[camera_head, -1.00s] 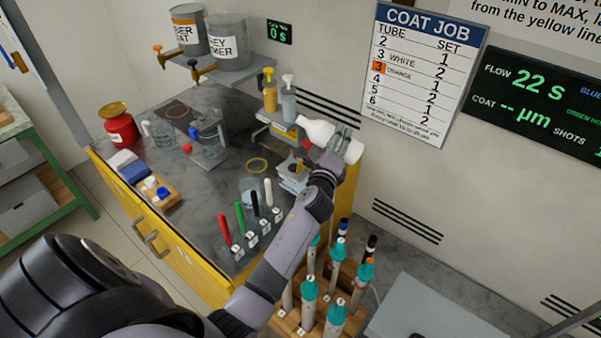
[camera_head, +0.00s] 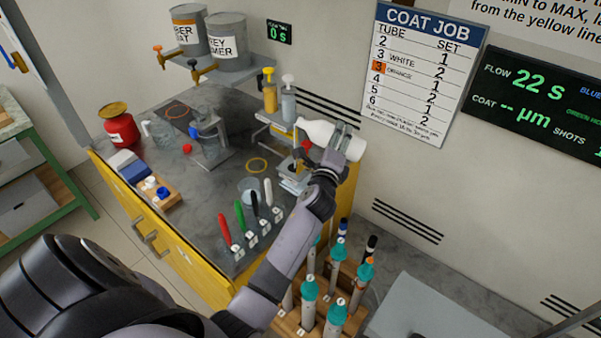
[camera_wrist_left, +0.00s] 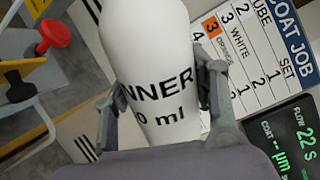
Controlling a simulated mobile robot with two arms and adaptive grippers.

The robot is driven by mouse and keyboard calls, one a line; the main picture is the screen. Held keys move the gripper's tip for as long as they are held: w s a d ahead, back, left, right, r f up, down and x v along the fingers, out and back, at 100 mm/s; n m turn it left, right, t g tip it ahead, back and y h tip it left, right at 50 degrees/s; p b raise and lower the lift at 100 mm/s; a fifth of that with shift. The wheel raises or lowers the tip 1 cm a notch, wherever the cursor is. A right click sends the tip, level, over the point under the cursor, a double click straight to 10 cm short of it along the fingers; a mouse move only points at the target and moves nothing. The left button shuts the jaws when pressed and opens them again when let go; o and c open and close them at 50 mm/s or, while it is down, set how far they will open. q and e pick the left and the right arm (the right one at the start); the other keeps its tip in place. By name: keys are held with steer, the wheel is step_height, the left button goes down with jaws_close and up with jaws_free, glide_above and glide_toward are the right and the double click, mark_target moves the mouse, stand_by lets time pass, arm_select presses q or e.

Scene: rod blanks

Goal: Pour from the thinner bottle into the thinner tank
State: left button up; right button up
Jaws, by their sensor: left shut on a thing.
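The white thinner bottle (camera_head: 320,131) lies tipped nearly on its side in the head view, its narrow neck toward the left. It shows large in the left wrist view (camera_wrist_left: 150,60), with part of a "THINNER" label and "ml" readable. My left gripper (camera_head: 340,140) is shut on the bottle's body, with one finger on each side in the wrist view (camera_wrist_left: 160,95). The neck end is above a small stand with a red part (camera_head: 305,146), apart from the bench top. I cannot tell which vessel is the thinner tank. My right gripper is out of view.
A small shelf (camera_head: 275,120) with yellow and grey pump bottles stands close to the bottle's neck. Two large tap cans (camera_head: 228,60) sit at the back left. Coloured pens (camera_head: 240,214) and a rack of teal-topped tubes (camera_head: 310,288) are nearer. The wall is close behind.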

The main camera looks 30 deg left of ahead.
arm_select(q)
steer(key=shift+d+r+n, duration=0.1)
steer(key=shift+r+n, duration=0.2)
steer(key=shift+n, duration=0.4)
stand_by(0.4)
steer(key=shift+r+n, duration=0.25)
steer(key=shift+n, duration=0.35)
stand_by(1.7)
